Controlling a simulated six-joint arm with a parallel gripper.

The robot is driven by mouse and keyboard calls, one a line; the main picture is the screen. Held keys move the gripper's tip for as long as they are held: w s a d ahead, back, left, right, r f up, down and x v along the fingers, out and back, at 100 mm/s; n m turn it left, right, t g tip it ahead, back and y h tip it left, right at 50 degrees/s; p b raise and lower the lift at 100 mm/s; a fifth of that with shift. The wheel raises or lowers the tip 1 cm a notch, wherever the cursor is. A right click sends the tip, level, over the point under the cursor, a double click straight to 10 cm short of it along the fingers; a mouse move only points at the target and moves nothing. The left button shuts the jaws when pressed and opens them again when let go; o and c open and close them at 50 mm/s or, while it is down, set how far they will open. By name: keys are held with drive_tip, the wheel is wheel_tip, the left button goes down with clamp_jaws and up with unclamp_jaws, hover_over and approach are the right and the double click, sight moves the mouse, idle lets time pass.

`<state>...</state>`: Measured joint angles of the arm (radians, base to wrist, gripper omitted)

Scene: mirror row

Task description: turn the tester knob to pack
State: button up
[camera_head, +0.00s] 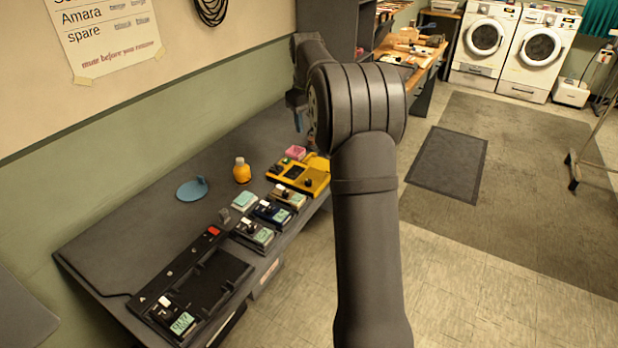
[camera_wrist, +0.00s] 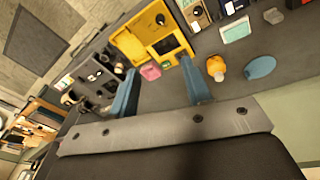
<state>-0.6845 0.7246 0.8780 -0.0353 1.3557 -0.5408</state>
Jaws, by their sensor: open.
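The yellow tester (camera_head: 316,164) sits on the grey bench beyond the row of small devices, partly hidden by my arm. It also shows in the wrist view (camera_wrist: 130,45), with a dark panel set in it. A small black knob (camera_head: 308,182) stands on its near part and also shows in the wrist view (camera_wrist: 160,19). The knob's pointing and labels are too small to read. My gripper (camera_wrist: 160,90) is open and empty, its two blue fingers apart over the bench. In the head view it is mostly hidden behind my arm. It is apart from the knob.
A pink box (camera_head: 295,152) sits beside the tester. An orange bottle (camera_head: 242,172) and a blue disc (camera_head: 192,189) stand farther left. Several small devices (camera_head: 270,213) and a black charging tray (camera_head: 205,285) line the bench's front. Bare bench lies towards the wall.

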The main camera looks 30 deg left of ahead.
sight(309, 180)
drive_tip(key=w+f+n, duration=0.1)
drive_tip(key=f+n, duration=0.3)
drive_tip(key=f, duration=0.4)
drive_tip(key=w+a+f+n+g, duration=0.1)
drive_tip(key=f+n, duration=0.3)
drive_tip(key=f, duration=0.4)
drive_tip(key=w+a+f+n+g+h, duration=0.1)
drive_tip(key=w+f+n, duration=0.1)
drive_tip(key=f+n, duration=0.3)
wheel_tip(309, 180, down, 4)
drive_tip(key=shift+w+a+r, duration=0.15)
drive_tip(key=shift+r, duration=0.05)
clamp_jaws()
